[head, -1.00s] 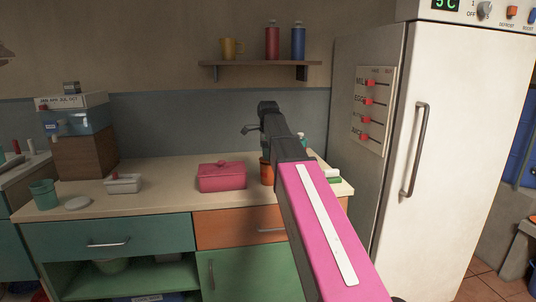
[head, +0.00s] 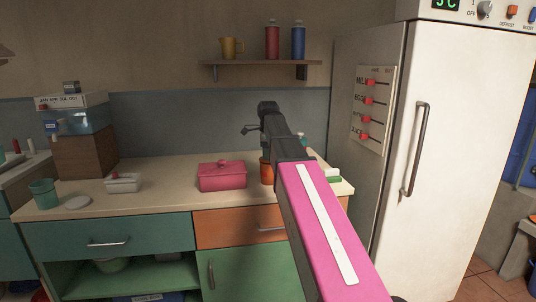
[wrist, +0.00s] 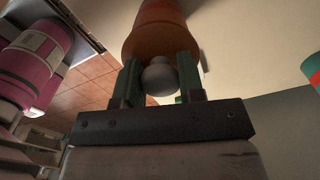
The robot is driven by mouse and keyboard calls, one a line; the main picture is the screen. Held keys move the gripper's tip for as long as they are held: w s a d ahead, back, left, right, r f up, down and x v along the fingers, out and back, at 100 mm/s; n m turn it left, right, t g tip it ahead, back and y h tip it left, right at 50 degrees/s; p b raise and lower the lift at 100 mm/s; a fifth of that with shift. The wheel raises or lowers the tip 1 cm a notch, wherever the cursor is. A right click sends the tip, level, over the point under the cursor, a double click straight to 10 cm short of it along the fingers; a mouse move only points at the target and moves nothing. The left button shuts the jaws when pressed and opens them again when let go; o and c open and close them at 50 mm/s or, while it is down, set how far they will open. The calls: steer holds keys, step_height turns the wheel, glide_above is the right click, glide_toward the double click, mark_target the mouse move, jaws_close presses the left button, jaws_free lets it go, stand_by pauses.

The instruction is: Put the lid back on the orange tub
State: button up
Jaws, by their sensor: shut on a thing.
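The orange tub (head: 266,172) stands on the counter, mostly hidden behind my arm in the head view. In the wrist view, its orange body (wrist: 158,12) is at the top, beyond my fingers. My gripper (wrist: 160,64) is shut on the round grey knob (wrist: 159,79) of the lid, one green finger on each side. The lid's darker orange rim (wrist: 158,42) appears right at the tub's end. I cannot tell whether it is fully seated. The gripper's fingers are hidden by my arm in the head view.
A pink lidded box (head: 222,177) stands just left of the tub. A small whitish container (head: 123,183), a teal cup (head: 44,194) and a pale disc (head: 78,203) are further left. The fridge (head: 455,150) is at right, and a shelf (head: 258,64) hangs above.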

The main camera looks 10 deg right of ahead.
stand_by(0.3)
steer(key=o, duration=1.5)
steer(key=shift+c, duration=0.2)
steer(key=shift+r, duration=0.1)
steer(key=shift+r, duration=3.4)
jaws_close()
